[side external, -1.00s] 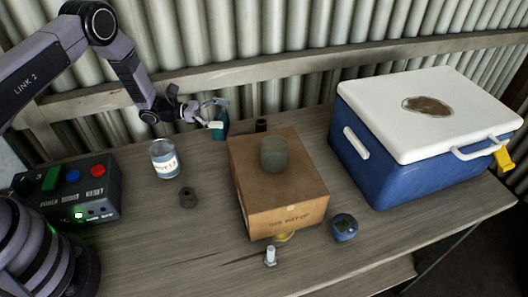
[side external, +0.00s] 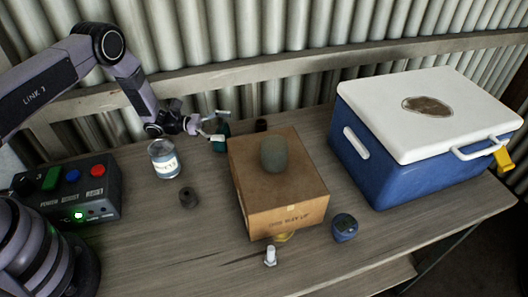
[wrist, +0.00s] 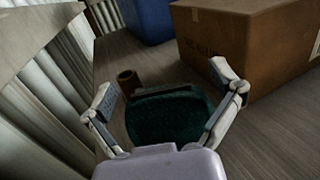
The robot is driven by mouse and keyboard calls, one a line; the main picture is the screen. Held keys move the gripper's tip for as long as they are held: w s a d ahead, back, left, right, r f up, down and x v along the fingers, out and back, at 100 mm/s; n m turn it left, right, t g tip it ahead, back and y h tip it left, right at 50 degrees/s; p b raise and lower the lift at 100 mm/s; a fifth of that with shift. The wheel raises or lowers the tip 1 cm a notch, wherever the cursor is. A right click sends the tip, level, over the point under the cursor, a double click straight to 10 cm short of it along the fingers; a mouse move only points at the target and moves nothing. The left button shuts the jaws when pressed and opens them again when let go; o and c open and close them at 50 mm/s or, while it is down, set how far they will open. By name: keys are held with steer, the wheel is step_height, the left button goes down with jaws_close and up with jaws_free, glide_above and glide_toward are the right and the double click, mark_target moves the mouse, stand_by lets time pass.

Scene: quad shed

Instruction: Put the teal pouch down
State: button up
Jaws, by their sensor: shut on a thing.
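The teal pouch (side external: 221,143) is at the back of the bench, just left of the cardboard box, partly hidden behind my gripper (side external: 219,126). In the wrist view the pouch (wrist: 168,120) is dark green-teal and sits between the two fingers of my gripper (wrist: 163,84), which is shut on it. The pouch is low, close to the bench top. I cannot tell whether its underside touches the wood.
The cardboard box (side external: 262,180) carries a grey-green rounded object (side external: 274,154). A small brown cylinder (wrist: 128,82) stands just beyond the pouch. A labelled jar (side external: 164,160) and dark nut (side external: 188,198) are nearby. A blue cooler (side external: 365,160) stands right; the corrugated wall is behind.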

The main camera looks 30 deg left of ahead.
steer(key=shift+f, duration=0.55)
steer(key=o, duration=0.8)
steer(key=shift+o, duration=0.2)
